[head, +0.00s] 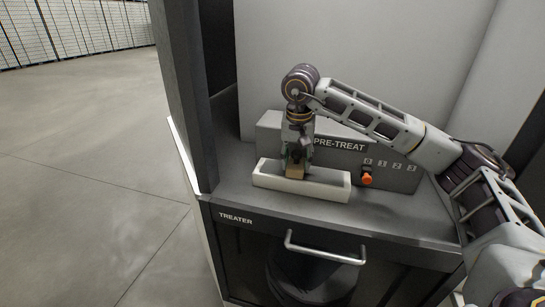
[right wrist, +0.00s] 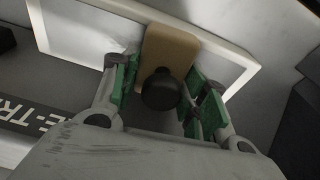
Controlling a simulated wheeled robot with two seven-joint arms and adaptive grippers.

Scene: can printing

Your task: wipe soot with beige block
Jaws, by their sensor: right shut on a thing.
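The beige block (head: 295,171) sits inside a white-rimmed shallow tray (head: 327,190) on the treater counter, towards the tray's left half. My right gripper (head: 297,158) points down and is shut on the block. In the right wrist view, the beige block (right wrist: 172,50) has a dark round knob (right wrist: 161,91), with the green-padded fingers of my right gripper (right wrist: 165,95) on either side of it. The tray (right wrist: 38,24) shows a pale floor with faint grey marks beside the block; I cannot tell whether these are soot. My left gripper is not in view.
A grey PRE-TREAT box (head: 340,144) with an orange knob (head: 366,179) and numbers stands behind the tray. A dark post (head: 184,95) rises at the left. A drawer handle (head: 325,256) is below the counter front (head: 400,235).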

